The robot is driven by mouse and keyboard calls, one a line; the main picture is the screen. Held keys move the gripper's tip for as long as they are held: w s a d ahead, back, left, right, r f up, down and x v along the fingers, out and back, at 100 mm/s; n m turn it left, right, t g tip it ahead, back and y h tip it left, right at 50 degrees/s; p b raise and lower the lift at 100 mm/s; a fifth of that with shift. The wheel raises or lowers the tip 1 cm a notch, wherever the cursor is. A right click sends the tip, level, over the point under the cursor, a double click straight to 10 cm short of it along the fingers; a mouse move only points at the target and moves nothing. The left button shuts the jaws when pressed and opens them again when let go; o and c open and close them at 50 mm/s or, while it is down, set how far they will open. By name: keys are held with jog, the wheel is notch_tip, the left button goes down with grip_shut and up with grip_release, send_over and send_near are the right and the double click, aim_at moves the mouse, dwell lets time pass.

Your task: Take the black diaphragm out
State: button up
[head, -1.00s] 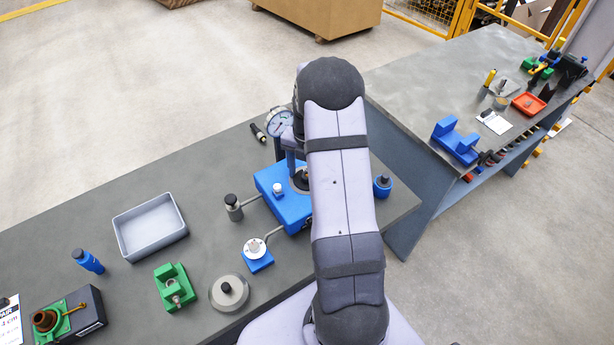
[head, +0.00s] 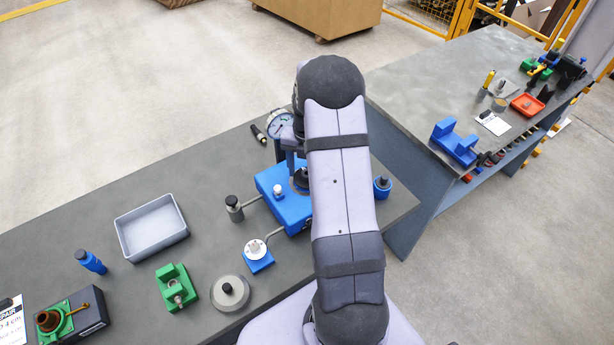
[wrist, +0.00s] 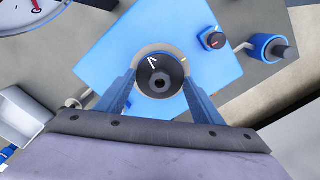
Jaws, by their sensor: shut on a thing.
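The black diaphragm (wrist: 161,77) is a round dark piece with a small centre hole and a white mark. It sits over a pale ring opening in the blue block (wrist: 100,48). My gripper (wrist: 160,80) has one finger on each side of it and is shut on it. I cannot tell whether the diaphragm is still seated or lifted.
A dial gauge (head: 279,123) stands behind the block. A blue cup with a dark top (head: 382,187) is to the right. A grey tray (head: 150,228), a green fixture (head: 176,287) and a grey disc (head: 229,292) are at left.

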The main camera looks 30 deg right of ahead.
jog(key=shift+r+p, duration=1.45)
jog(key=shift+r, duration=0.7)
